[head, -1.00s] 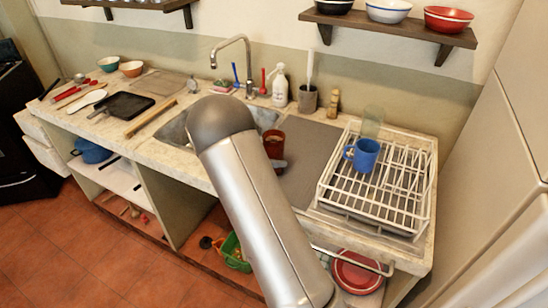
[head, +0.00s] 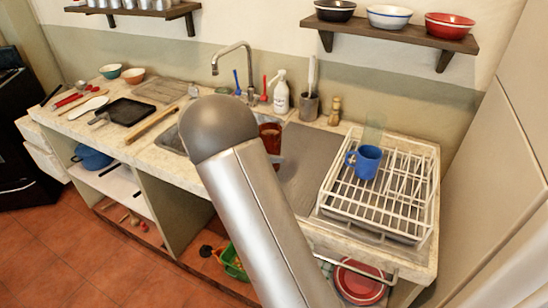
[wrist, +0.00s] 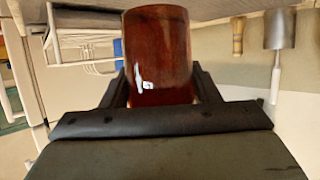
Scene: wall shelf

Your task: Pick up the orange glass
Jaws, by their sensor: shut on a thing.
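The orange glass, a translucent reddish-brown tumbler (wrist: 158,45), sits between the two dark fingers of my gripper (wrist: 161,84) in the wrist view. The fingers are shut on its sides. In the head view the glass (head: 270,135) shows just right of my arm, near the right end of the sink. My arm hides most of the gripper there. I cannot tell from these frames how far the glass is above the surface below it.
A white dish rack (head: 330,207) with a blue mug (head: 364,160) stands to the right. A soap bottle (head: 281,92), a utensil cup (head: 309,107) and the faucet (head: 232,62) stand behind. A wall shelf (head: 400,35) with bowls hangs above. The grey drainboard (head: 305,160) is clear.

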